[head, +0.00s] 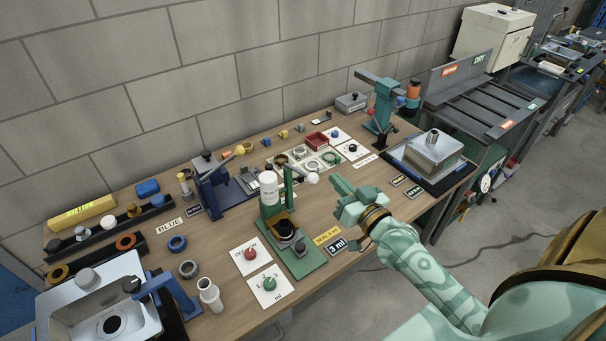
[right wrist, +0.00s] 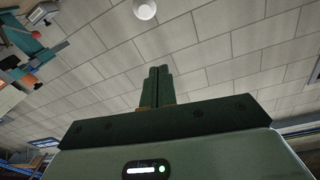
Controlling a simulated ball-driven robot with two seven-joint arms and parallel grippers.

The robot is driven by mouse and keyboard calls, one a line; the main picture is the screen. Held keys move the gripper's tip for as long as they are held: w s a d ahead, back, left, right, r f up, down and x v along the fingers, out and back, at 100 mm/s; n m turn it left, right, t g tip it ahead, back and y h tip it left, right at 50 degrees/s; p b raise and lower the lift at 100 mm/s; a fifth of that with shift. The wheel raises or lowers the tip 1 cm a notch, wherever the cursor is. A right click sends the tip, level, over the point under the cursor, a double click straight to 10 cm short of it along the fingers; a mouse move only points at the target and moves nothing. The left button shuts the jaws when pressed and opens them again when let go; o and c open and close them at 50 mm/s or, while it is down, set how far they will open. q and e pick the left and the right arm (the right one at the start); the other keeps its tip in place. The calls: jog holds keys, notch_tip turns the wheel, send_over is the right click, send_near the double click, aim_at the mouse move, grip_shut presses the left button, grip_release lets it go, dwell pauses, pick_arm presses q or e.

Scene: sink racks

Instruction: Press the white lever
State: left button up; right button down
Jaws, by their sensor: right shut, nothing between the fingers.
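The white lever shows as a round white knob (head: 312,178) on the upper right side of a green dispensing stand (head: 290,190). The stand carries a white bottle (head: 268,186) above a dark round part (head: 285,229) on its green base. In the right wrist view the white knob (right wrist: 144,9) is at the top edge, beyond and slightly left of the fingertips. My right gripper (head: 335,182) is shut and empty, just right of the knob and apart from it. It also shows in the right wrist view (right wrist: 158,70). My left gripper is in neither view.
A blue press (head: 212,188) stands left of the stand, and a teal press (head: 382,105) behind and right. Red (head: 250,254) and green (head: 269,284) knobs sit on white cards at the front. The block wall is behind.

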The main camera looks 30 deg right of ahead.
jog(key=shift+d+f, duration=0.1)
jog(key=shift+d, duration=0.15)
send_over(317, 180)
jog(key=w, duration=0.2)
jog(key=shift+s+d+f+b, duration=0.1)
jog(key=shift+s+d+b, duration=0.1)
jog(key=shift+b, duration=0.1)
jog(key=f, duration=0.1)
jog(key=s+f+b, duration=0.1)
jog(key=shift+a+f, duration=0.15)
jog(key=shift+f, duration=0.2)
jog(key=shift+s+a+f+b, duration=0.1)
jog(key=shift+s+f+b, duration=0.2)
jog(key=shift+f, duration=0.1)
